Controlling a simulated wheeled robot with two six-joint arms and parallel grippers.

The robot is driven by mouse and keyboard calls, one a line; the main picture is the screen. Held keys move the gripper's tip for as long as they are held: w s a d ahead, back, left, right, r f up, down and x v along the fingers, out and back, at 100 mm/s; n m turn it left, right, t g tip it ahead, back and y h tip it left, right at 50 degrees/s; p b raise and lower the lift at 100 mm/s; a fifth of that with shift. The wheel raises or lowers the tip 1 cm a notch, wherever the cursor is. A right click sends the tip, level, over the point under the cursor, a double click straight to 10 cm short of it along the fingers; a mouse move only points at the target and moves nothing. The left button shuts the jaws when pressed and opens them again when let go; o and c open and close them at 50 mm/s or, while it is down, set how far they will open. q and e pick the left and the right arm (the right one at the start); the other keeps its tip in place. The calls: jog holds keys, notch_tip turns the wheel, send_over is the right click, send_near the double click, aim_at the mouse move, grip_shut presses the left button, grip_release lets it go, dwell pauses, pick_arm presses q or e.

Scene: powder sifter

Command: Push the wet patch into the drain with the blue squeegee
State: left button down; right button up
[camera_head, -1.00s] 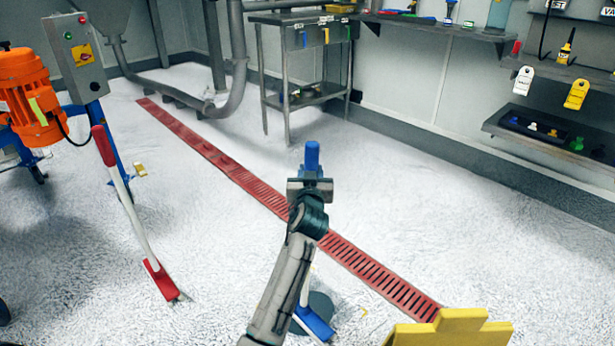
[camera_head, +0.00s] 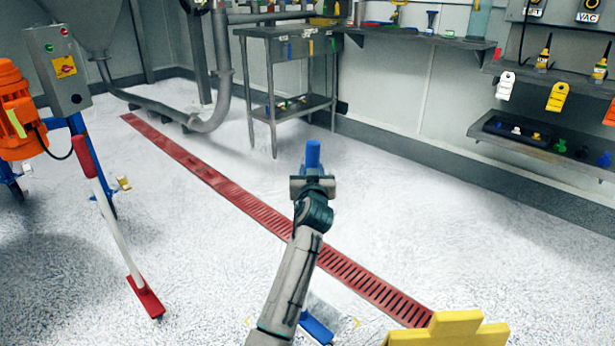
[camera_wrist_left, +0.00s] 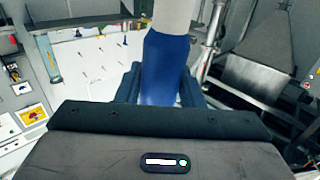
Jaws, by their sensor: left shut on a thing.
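My left gripper (camera_head: 312,181) is shut on the upright handle of the blue squeegee, whose blue grip (camera_head: 313,155) sticks up above the jaws. The left wrist view shows the blue grip (camera_wrist_left: 166,65) between the fingers. The blue squeegee head (camera_head: 317,328) is low in the head view, partly hidden by my arm, on the near side of the drain. The drain (camera_head: 235,200) is a long red slotted channel running diagonally across the floor. I cannot clearly make out a dark wet patch; small yellow corner marks (camera_head: 356,322) flank the squeegee head. My right gripper is out of view.
A red-and-white squeegee (camera_head: 146,298) leans against the orange-motored machine (camera_head: 17,115) at left. A yellow object (camera_head: 452,330) stands at the bottom right, close to the drain's end. A steel table (camera_head: 258,33) stands at the back. The floor right of the drain is clear.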

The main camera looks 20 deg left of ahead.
pick_arm(q)
jog(key=w+d+b, duration=0.2)
jog(key=w+b, duration=0.2)
jog(key=w, duration=0.2)
jog(key=shift+d+r+b, duration=0.15)
jog(key=shift+d+b, duration=0.15)
dwell(0.3)
jog(key=w+d+b, duration=0.4)
jog(key=w+b, duration=0.7)
jog(key=b, duration=0.1)
jog(key=shift+d+b, duration=0.35)
dwell(0.9)
jog(key=w+b, duration=0.2)
jog(key=w+d+b, duration=0.1)
jog(key=w+b, duration=0.1)
jog(key=b, duration=0.1)
jog(key=shift+d, duration=0.2)
dwell(0.3)
